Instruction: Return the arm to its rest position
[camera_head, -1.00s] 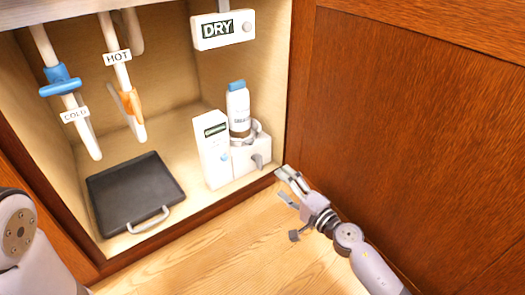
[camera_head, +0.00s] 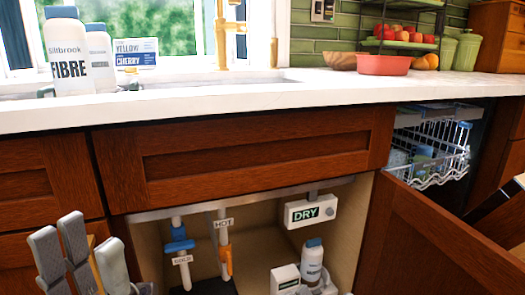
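My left gripper (camera_head: 92,238) shows at the lower left, in front of the drawer fronts. Its grey fingers point up and stand apart. A thin orange-brown strip shows between them, and I cannot tell what it is. The gripper's lower part is cut off by the bottom edge. My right gripper is not in view.
The open sink cabinet has a DRY box (camera_head: 311,212), a COLD pipe (camera_head: 183,262), a HOT pipe (camera_head: 223,240) and a bottle (camera_head: 312,262). Its open door (camera_head: 425,250) stands at right. Behind it is a dishwasher rack (camera_head: 435,150). Bottles (camera_head: 68,62) stand on the counter (camera_head: 230,98).

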